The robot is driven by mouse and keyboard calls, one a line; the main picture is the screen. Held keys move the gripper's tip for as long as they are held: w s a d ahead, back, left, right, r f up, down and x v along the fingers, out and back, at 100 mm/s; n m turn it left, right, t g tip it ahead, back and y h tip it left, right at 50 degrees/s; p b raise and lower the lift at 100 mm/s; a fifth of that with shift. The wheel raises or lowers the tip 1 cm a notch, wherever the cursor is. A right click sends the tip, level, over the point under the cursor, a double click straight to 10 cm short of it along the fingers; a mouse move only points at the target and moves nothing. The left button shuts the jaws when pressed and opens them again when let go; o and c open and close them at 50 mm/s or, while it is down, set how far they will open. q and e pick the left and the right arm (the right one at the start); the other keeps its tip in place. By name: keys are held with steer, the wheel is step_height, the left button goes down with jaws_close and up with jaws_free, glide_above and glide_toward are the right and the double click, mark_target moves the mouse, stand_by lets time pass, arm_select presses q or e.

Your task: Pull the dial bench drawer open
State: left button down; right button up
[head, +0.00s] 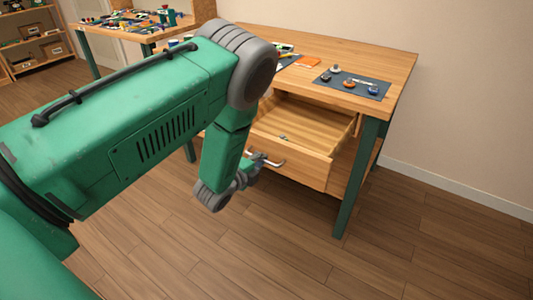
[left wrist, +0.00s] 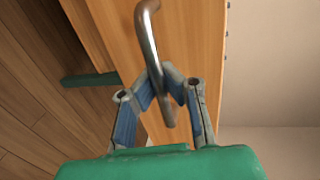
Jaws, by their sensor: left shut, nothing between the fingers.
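The dial bench (head: 350,55) is a wooden table with green legs. Its drawer (head: 290,162) stands pulled out, and its open inside shows in the head view. The drawer's metal bar handle (head: 272,162) is on the front panel; it also shows in the left wrist view (left wrist: 150,40). My left gripper (head: 254,165) is at the handle. In the left wrist view its fingers (left wrist: 168,88) are closed together at the tips, with the handle's end crossing between the finger links. I cannot tell whether they touch it. My right gripper is out of view.
A small object (head: 283,137) lies in the drawer. Another cluttered bench (head: 130,30) and a shelf (head: 35,45) stand behind. The floor (head: 400,240) in front is clear.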

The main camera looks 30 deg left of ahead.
arm_select(q)
steer(key=shift+s+f, duration=0.1)
steer(key=c, duration=1.6)
jaws_free()
steer(key=v, duration=1.1)
steer(key=shift+s, duration=0.4)
